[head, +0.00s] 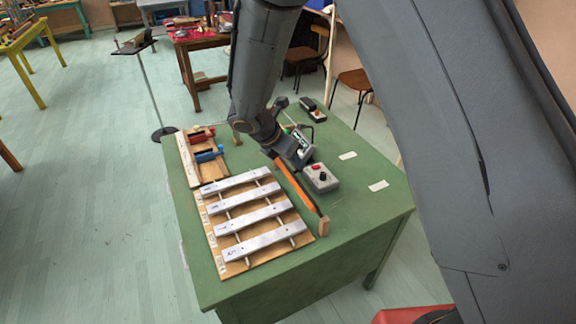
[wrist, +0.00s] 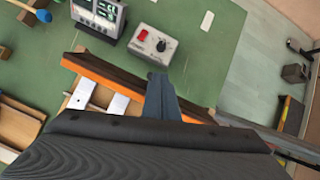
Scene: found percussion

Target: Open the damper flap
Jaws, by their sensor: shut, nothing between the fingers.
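The damper flap is a long orange and dark brown strip (head: 297,183) along the right side of the metal-bar instrument (head: 252,216). In the wrist view the flap (wrist: 95,70) runs diagonally across the middle, dark along its upper side and orange below. It lies beside the ends of the silvery bars, not over them. My gripper (wrist: 158,80) is shut and empty, with its narrow fingers in front of the flap's middle. I cannot tell whether they touch it. In the head view my wrist hangs over the flap's far end and the fingertips are not clear.
A grey control box (head: 320,178) with a red switch and black knob stands close right of the flap. A device with a lit display (wrist: 100,15) is behind it. Red and blue clamps (head: 207,153) sit on a wooden board at the far left. The green table's right side is mostly clear.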

